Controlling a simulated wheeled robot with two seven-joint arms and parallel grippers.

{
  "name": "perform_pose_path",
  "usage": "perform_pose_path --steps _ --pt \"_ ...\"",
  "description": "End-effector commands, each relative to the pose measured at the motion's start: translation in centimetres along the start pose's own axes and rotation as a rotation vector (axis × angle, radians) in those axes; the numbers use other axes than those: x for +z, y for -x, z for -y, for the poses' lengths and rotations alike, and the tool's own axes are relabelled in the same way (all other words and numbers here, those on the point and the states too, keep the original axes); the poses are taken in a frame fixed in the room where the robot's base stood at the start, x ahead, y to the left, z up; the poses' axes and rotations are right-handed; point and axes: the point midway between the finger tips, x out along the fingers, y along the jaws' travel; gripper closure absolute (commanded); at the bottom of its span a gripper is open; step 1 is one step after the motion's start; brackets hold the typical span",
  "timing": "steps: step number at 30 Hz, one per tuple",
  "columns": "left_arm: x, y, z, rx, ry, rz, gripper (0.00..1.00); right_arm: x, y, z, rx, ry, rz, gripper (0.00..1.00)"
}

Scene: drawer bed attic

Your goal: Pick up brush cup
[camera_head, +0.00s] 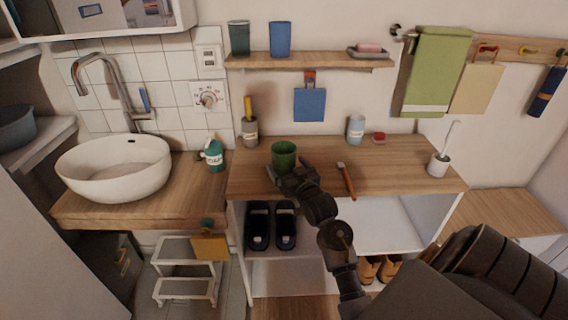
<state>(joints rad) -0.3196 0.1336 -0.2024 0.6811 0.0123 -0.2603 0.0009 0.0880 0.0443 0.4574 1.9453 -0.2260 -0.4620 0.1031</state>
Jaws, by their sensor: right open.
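A white cup with a thin-handled brush standing in it (439,163) is at the right end of the wooden counter. A grey cup with a yellow-handled item in it (250,132) stands at the back left of the counter. The frame does not settle which is the brush cup. My right gripper (282,176) is open, low over the counter, right at the front of a green cup (284,153). Whether its fingers touch the green cup I cannot tell; they partly hide its base. My left gripper is not in view.
The wooden counter (400,181) also holds a wooden-handled brush (346,181), a pale cup (356,128) and a small red item (378,138). A wall shelf (310,62) hangs above. A white basin (115,168) and a teal bottle (214,156) are left.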

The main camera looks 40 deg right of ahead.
Motion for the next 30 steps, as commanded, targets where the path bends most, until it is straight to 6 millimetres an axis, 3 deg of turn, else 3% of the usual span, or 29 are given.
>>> perform_pose_path --steps 6,14,27,30 --pt "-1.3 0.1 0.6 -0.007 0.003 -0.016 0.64 0.1 -2.7 0.0 0.001 -0.001 0.001 0.10" --pt "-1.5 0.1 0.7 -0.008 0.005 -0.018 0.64 0.1 -3.0 0.0 0.001 0.000 0.000 0.10" --pt "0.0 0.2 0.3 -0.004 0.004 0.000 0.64 0.1 -3.0 0.1 0.000 0.000 0.001 0.65" --pt "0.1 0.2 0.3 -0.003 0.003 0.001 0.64 0.0 -3.0 0.1 0.000 0.000 -0.001 0.65"
